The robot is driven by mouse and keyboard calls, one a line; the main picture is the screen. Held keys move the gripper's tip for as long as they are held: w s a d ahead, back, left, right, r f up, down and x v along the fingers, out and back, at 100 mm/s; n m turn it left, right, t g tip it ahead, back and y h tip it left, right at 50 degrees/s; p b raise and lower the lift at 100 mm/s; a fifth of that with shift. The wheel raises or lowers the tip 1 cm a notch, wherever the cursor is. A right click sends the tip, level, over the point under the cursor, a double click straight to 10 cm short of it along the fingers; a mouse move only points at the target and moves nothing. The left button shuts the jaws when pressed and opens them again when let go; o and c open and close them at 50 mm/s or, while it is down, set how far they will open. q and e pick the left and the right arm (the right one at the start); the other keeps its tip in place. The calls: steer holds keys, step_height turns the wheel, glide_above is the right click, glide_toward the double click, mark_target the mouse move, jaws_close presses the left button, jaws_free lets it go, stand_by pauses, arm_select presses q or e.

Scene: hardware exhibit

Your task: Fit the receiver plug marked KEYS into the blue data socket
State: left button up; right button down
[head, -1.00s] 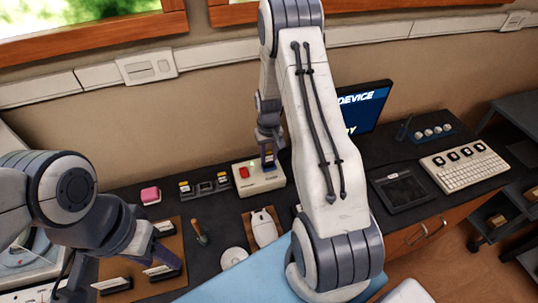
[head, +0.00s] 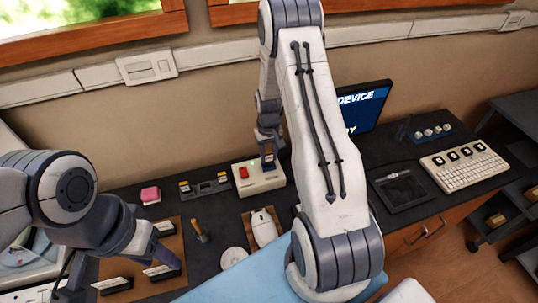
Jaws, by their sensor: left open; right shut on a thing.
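A cream socket box (head: 258,183) stands on the dark desk near the wall, with a red part (head: 244,172) on its top and a small green light behind it. My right gripper (head: 268,160) points down over the right part of the box, where the blue socket (head: 270,168) is mostly covered. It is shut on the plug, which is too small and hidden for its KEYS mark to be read. I cannot tell how deep the plug sits.
The brown board (head: 178,243) holds several dark-and-white pieces. A pink block (head: 150,195), a rack with small yellow-topped parts (head: 204,187), a wooden-handled tool (head: 200,230), a mouse (head: 262,228) and a white disc (head: 234,257) lie nearby. A keyboard (head: 465,167) and a monitor (head: 366,108) are at right.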

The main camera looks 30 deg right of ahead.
steer(key=shift+f+b, duration=0.65)
steer(key=shift+f, duration=0.35)
stand_by(0.4)
jaws_free()
steer(key=shift+r, duration=0.15)
steer(key=shift+r+p, duration=2.65)
steer(key=shift+r, duration=0.8)
